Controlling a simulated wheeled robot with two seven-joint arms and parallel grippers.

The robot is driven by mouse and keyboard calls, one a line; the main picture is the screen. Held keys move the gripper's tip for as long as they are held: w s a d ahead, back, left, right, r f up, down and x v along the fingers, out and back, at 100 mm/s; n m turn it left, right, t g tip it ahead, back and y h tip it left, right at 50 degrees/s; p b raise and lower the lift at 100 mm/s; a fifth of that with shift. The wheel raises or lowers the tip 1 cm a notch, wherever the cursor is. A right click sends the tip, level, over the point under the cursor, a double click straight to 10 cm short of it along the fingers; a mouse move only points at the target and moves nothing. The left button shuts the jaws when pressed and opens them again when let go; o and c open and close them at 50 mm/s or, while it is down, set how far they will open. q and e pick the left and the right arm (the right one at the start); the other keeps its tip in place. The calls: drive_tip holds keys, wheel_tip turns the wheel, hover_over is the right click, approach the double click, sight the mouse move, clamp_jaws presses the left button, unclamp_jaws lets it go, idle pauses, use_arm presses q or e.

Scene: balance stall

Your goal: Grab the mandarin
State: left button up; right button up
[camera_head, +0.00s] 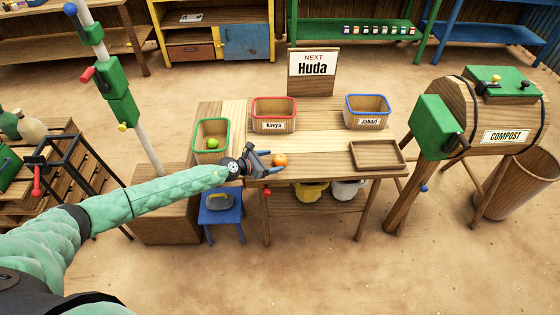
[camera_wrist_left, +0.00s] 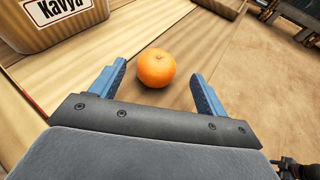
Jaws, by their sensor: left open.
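The orange mandarin (camera_head: 280,160) lies on the wooden table near its front edge. It also shows in the left wrist view (camera_wrist_left: 156,68), just ahead of and between the two blue fingers. My left gripper (camera_head: 270,161) is open and empty, reaching in from the left with its fingers pointing toward the mandarin. In the left wrist view the fingers of my left gripper (camera_wrist_left: 158,85) stand apart, one on each side of the fruit, with gaps on both sides. My right gripper is not in view.
A red-rimmed Kavya basket (camera_head: 274,115) stands behind the mandarin. A green-rimmed basket (camera_head: 211,141) holds a green fruit at left. A blue-rimmed Jabari basket (camera_head: 367,111) and an empty wooden tray (camera_head: 377,155) are at right. The tabletop between mandarin and tray is clear.

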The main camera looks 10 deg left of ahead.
sight(275, 161)
use_arm(q)
drive_tip(key=shift+a+f+x, duration=0.1)
drive_tip(key=shift+f+x, duration=0.1)
drive_tip(key=shift+x, duration=1.2)
drive_tip(key=shift+a+f+x, duration=0.15)
drive_tip(key=shift+x, duration=1.2)
drive_tip(key=c, duration=1.1)
